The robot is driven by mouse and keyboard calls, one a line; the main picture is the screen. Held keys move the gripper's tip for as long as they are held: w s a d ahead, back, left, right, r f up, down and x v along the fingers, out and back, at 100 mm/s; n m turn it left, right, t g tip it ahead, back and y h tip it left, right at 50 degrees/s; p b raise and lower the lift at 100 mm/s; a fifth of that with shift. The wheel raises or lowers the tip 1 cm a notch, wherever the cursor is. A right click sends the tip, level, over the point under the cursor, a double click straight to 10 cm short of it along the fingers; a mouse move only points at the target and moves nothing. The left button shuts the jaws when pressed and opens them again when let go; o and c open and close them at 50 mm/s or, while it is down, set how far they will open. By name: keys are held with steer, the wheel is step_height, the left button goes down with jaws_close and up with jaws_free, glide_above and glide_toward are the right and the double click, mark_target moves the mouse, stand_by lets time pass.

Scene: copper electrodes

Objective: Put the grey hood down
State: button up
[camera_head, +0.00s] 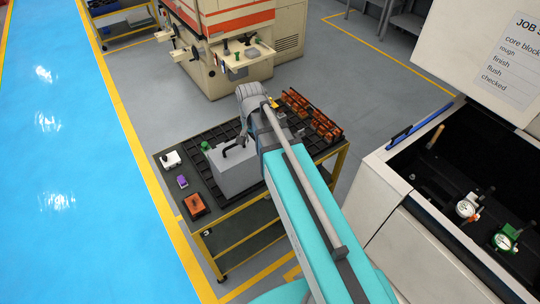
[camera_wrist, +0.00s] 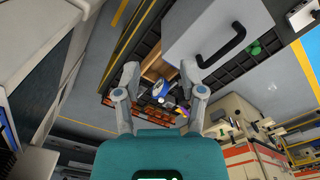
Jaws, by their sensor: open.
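The grey hood (camera_head: 231,174) is a box with a black handle (camera_head: 236,147) on top. It stands upright on the black gridded top of a yellow-framed cart. In the wrist view the hood (camera_wrist: 190,35) and its handle (camera_wrist: 229,46) are at the upper right. My gripper (camera_wrist: 160,76) is open, with nothing between its fingers, and is apart from the handle, to its left in that view. In the head view my arm hides most of the gripper and part of the cart top behind the hood.
On the cart (camera_head: 172,198) are a green knob (camera_head: 205,146), a white block (camera_head: 171,159), a purple piece (camera_head: 182,181), an orange block (camera_head: 196,204) and copper-coloured pieces (camera_head: 318,122). A beige machine (camera_head: 222,70) stands behind. An open-lidded white cabinet (camera_head: 385,190) is at right.

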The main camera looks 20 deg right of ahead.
steer(key=s+d+n, duration=0.3)
steer(key=s+n, duration=0.3)
steer(key=s, duration=0.2)
steer(key=shift+s+d, duration=0.25)
steer(key=shift+s, duration=0.05)
steer(key=shift+c, duration=0.9)
steer(key=shift+f, duration=0.1)
step_height(320, 180, down, 22)
steer(key=b, duration=2.2)
steer(key=shift+a, duration=0.1)
steer(key=shift+d, duration=0.3)
steer(key=shift+s, duration=0.15)
